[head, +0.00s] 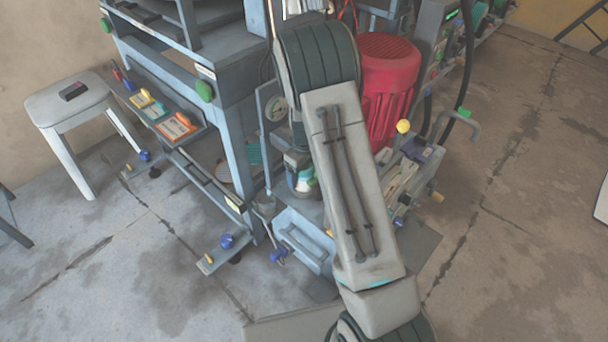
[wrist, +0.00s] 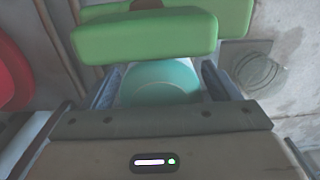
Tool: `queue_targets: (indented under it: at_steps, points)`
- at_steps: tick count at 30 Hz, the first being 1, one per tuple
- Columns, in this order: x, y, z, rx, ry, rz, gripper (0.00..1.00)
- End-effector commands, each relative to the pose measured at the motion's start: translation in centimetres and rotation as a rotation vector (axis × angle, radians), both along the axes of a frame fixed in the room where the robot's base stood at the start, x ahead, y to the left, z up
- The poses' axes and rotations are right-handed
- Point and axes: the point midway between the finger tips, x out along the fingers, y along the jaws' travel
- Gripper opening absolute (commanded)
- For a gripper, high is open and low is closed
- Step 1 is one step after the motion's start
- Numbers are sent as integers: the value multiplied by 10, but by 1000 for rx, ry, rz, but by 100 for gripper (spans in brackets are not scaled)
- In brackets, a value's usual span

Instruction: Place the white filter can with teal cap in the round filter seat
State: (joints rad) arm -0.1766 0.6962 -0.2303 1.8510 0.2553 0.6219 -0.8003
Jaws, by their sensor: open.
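The teal cap of the filter can (wrist: 160,82) shows in the middle of the wrist view. In the head view the can (head: 304,183) seems to stand beside my arm, partly covered. A round grey fitting (wrist: 258,72) lies right of the gripper in the wrist view and may be the filter seat; it looks empty.
Green blocks (wrist: 145,36) cross the top of the wrist view close to the cap. A red motor (head: 388,88) stands right of my arm. The blue-grey press frame (head: 232,140) is on the left. A white stool (head: 68,100) stands farther left. The front-left floor is clear.

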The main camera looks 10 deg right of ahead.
Motion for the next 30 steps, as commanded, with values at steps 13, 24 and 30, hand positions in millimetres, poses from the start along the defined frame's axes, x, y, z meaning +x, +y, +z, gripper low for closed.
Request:
queue_targets:
  at_steps: [13, 24, 30]
  points:
    - [0, 0, 91, -1, -1, -1, 82]
    - [-25, 2, 133, 21, -11, -72, 82]
    - [-81, 5, 184, 51, -29, -208, 82]
